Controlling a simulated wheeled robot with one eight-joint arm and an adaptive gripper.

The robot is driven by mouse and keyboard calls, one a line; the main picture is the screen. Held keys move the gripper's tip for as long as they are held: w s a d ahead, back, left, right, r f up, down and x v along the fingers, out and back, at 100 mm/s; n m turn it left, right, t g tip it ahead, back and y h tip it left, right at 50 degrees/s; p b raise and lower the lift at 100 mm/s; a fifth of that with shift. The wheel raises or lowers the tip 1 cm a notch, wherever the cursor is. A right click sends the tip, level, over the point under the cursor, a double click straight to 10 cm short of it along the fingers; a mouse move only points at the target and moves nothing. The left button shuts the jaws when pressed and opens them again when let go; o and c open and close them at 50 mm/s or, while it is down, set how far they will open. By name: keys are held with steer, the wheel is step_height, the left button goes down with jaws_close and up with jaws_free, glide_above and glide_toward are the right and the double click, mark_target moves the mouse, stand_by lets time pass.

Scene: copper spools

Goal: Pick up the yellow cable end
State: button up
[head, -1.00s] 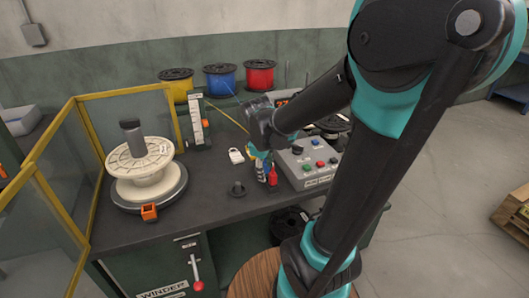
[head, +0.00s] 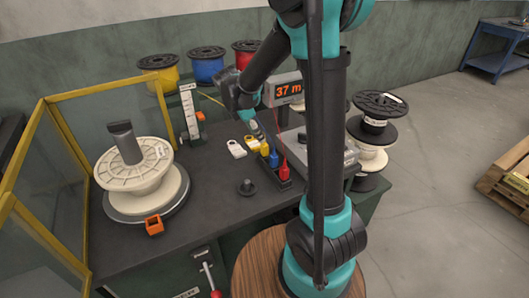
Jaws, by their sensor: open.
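The yellow cable end (head: 265,149) stands at the far end of a small dark holder on the bench. The blue cable end (head: 273,160) and the red cable end (head: 284,172) stand in the same row, nearer to me. My gripper (head: 252,127) hangs just behind and above the yellow end, pointing down, and appears apart from it. It is open and looks empty; its fingers are small and partly hard to make out.
White padlock-like pieces (head: 236,149) lie left of the holder. A dark knob-like part (head: 247,188) is in front. A cream spool (head: 133,170) stands on the left turntable.

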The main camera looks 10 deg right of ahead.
mark_target(262, 145)
steer(key=x, duration=0.3)
steer(key=shift+d+f, duration=0.1)
steer(key=shift+f, duration=0.2)
steer(key=shift+s+x, duration=0.15)
steer(key=shift+x, duration=1.25)
steer(key=shift+s+x, duration=0.2)
steer(key=shift+x, duration=1.2)
steer(key=shift+f, duration=0.1)
jaws_close()
